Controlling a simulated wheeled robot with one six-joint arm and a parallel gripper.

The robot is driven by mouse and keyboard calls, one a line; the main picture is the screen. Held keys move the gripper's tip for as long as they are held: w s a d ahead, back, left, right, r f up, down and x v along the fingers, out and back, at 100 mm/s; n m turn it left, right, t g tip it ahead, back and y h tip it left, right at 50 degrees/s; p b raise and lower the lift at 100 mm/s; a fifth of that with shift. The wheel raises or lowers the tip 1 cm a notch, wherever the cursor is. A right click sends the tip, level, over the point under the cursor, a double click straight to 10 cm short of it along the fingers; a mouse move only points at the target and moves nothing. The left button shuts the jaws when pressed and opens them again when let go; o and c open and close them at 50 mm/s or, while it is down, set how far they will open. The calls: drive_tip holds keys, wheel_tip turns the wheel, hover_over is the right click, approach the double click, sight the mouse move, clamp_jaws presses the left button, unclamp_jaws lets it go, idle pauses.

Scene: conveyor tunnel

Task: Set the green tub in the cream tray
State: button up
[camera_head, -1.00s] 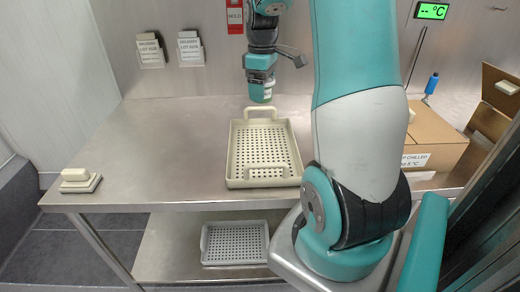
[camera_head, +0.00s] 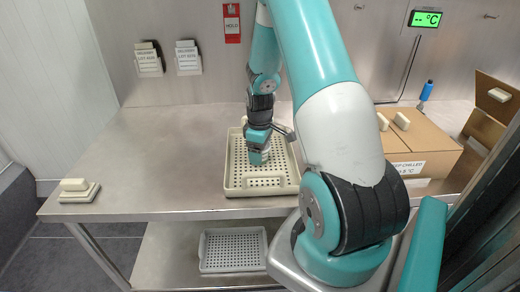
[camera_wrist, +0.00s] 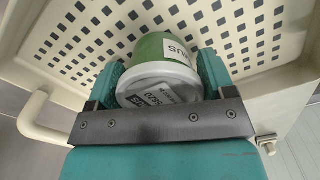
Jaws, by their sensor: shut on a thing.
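The cream tray (camera_head: 232,180) sits on the steel table, with a perforated floor and a raised handle at its far and near ends. My gripper (camera_head: 260,158) is over the tray's middle, pointing down. In the wrist view my gripper (camera_wrist: 160,85) has its teal fingers on both sides of the green tub (camera_wrist: 152,48), which has a grey-white lid and a white label. The tub is inside the tray's outline. I cannot tell whether its base touches the tray floor. In the head view the tub is mostly hidden by the gripper.
The steel table (camera_head: 150,160) is clear left of the tray, except for a cream block on a base (camera_head: 75,190). Cardboard boxes (camera_head: 415,145) stand at the right. A grey perforated tray (camera_head: 233,250) lies on the lower shelf.

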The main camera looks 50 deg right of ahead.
drive_tip(key=shift+f, duration=0.1)
drive_tip(key=o, duration=1.3)
drive_tip(key=shift+c, duration=0.2)
